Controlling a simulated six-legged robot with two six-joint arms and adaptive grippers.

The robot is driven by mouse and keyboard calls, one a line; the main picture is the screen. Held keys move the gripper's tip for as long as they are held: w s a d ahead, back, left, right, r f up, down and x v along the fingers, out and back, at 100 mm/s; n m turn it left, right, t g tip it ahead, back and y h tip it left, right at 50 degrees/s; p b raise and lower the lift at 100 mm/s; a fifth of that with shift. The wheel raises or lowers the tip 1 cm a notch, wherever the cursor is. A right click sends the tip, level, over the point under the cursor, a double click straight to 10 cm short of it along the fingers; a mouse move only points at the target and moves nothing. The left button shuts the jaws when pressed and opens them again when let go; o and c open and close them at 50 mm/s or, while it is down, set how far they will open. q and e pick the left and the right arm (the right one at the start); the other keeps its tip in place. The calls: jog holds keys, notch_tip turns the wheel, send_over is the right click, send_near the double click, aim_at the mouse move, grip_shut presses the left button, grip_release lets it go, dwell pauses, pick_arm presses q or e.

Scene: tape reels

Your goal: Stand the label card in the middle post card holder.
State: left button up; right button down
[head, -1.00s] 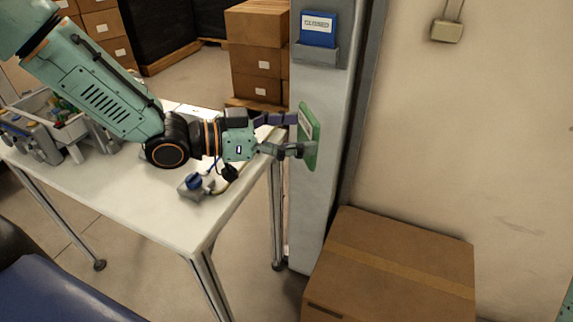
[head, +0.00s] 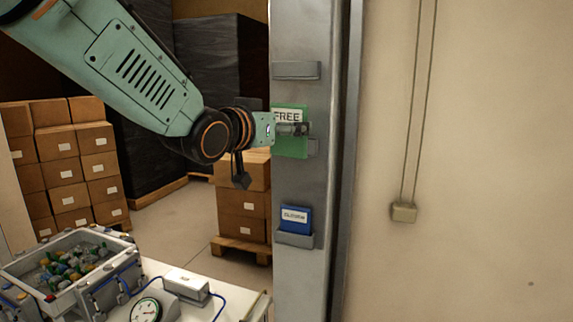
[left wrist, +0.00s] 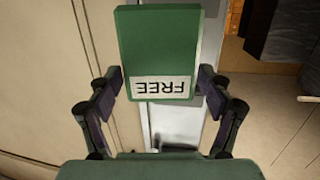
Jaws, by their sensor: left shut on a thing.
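The green label card (head: 290,147), marked FREE, is upright in front of the grey post in the head view. My left gripper (head: 299,129) is shut on it. The left wrist view shows the card (left wrist: 158,50) between the two fingers (left wrist: 160,88), its lettering upside down there. The middle holder (head: 314,147) shows only as a small grey piece at the card's right edge; the card hides the rest. I cannot tell whether the card touches it. The top holder (head: 296,71) is empty. The bottom holder (head: 295,240) has a blue card (head: 296,219) in it.
The grey post (head: 290,185) stands beside a bare wall (head: 480,150) with a small box (head: 404,212) and cables. Below left are a table (head: 185,268), a bin of coloured parts (head: 35,288) and a gauge (head: 146,310). Cartons (head: 242,203) stand behind.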

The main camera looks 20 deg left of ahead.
aim_at(278, 111)
pick_arm(q)
jog(key=shift+w+a+r+n+y, duration=0.1)
jog(key=shift+a+r+n+y, duration=0.15)
jog(key=shift+r, duration=0.25)
jog(key=shift+w+a+r+n+y, duration=0.1)
jog(key=shift+r+n+y, duration=0.05)
jog(key=shift+r+y, duration=0.3)
jog(key=shift+w+a+r+n+y, duration=0.2)
jog(key=shift+a+r+n+y, duration=0.25)
jog(key=shift+n+y, duration=0.05)
jog(key=shift+d, duration=0.1)
jog(key=w+b, duration=0.1)
jog(key=b, duration=0.2)
jog(key=shift+w+f, duration=0.2)
jog(key=shift+b, duration=0.75)
jog(key=shift+w+b, duration=0.15)
jog(key=shift+b, duration=0.35)
jog(key=shift+w+b, duration=0.35)
jog(key=shift+b, duration=0.4)
jog(key=shift+r+b, duration=0.1)
jog(key=shift+b, duration=0.9)
jog(key=shift+w+r+p, duration=0.1)
jog(key=shift+w+p, duration=0.25)
jog(key=shift+w, duration=0.15)
jog(key=shift+w+p, duration=0.35)
jog(key=shift+w, duration=0.55)
jog(key=w+f, duration=0.4)
jog(key=w, duration=0.1)
jog(key=shift+w, duration=0.3)
